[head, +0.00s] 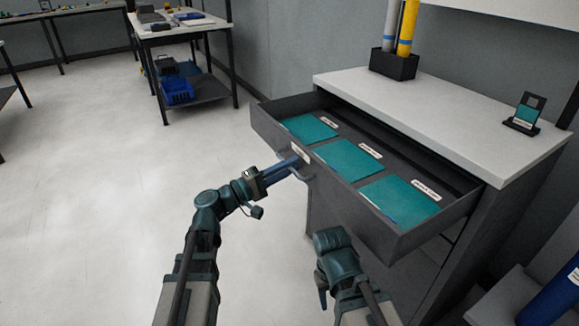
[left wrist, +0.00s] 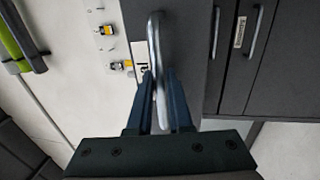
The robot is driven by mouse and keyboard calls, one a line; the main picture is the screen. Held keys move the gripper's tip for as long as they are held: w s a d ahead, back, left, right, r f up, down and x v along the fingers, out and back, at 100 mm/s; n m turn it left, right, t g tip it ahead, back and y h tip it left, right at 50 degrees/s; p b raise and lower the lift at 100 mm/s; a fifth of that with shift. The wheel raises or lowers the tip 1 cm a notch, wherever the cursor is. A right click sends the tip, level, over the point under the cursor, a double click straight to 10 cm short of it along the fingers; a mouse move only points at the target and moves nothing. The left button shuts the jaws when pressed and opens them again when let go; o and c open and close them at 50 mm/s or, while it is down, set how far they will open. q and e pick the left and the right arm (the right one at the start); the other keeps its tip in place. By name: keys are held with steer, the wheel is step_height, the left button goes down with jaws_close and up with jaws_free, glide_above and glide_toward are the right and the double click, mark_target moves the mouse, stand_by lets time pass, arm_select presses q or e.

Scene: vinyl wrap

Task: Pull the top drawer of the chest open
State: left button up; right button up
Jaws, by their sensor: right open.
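The chest's top drawer (head: 400,243) stands well out from the dark grey chest. Three teal packets with white labels lie in it, one of them in the middle (head: 350,160). My left gripper (head: 295,163) is at the drawer's front. In the left wrist view its two blue fingers (left wrist: 160,90) lie on either side of the metal bar handle (left wrist: 155,45), closed on it. My right gripper (head: 322,284) is low in front of the chest, apart from the drawer. It is open, and its fingers are hard to make out.
The white chest top (head: 440,115) carries a black holder (head: 394,65) with upright rolls and a small stand (head: 524,115). Lower drawers with bar handles show shut in the left wrist view (left wrist: 285,70). A blue object (head: 555,295) is at the lower right.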

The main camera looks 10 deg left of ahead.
arm_select(q)
steer(key=shift+o, duration=0.3)
steer(key=b+v, duration=0.2)
steer(key=v, duration=1.1)
steer(key=shift+s+a, duration=0.25)
steer(key=shift+a, duration=0.05)
arm_select(e)
step_height(320, 180, down, 3)
steer(key=shift+r, duration=0.2)
